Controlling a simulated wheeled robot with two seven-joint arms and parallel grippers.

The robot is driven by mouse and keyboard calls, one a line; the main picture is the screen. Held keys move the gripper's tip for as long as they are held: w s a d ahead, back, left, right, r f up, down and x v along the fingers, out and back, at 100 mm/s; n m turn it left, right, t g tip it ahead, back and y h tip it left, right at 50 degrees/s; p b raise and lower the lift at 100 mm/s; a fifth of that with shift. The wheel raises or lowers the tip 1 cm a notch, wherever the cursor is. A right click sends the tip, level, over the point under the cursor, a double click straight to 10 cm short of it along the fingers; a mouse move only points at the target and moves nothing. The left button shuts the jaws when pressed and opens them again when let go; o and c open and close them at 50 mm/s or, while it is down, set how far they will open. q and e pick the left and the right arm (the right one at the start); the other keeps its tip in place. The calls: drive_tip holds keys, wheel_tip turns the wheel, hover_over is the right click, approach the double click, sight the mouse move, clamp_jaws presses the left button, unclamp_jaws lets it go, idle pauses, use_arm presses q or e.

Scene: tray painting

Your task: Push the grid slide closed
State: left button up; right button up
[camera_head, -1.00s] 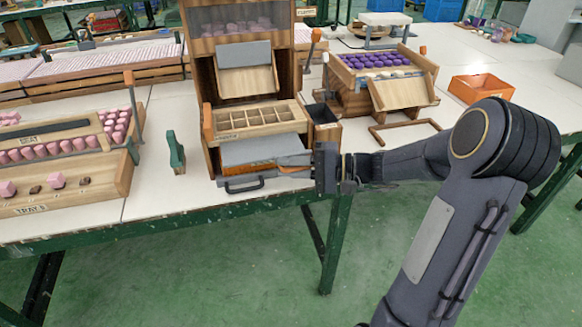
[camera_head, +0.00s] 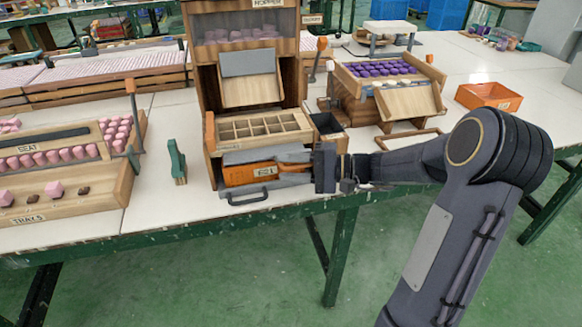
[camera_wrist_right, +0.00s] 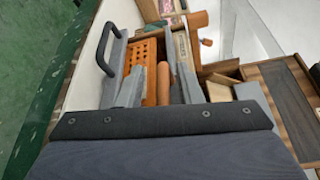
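The grid slide (camera_head: 258,141) is a pale wooden tray with several square compartments. It sticks out from the front of the wooden hopper cabinet (camera_head: 203,75), with an orange post (camera_head: 209,128) at its left end. Below it lies a grey drawer (camera_head: 235,191) with a dark handle (camera_head: 248,199) and an orange labelled piece (camera_head: 250,173). My right gripper (camera_head: 297,162) is at the drawer's right side, below and in front of the slide. In the right wrist view, an orange cylinder (camera_wrist_right: 163,85) lies between its grey fingers; whether they grip it is unclear. My left gripper is out of view.
A dark open bin (camera_head: 326,126) stands right of the slide. A green upright piece (camera_head: 177,160) and a wooden seat tray (camera_head: 112,190) are to the left. A purple-filled tray (camera_head: 345,75) and an orange box (camera_head: 487,95) are to the right. The table's front edge runs below the drawer.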

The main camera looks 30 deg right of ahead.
drive_tip(key=v, duration=0.7)
drive_tip(key=shift+s+d, duration=0.2)
drive_tip(key=shift+d, duration=0.2)
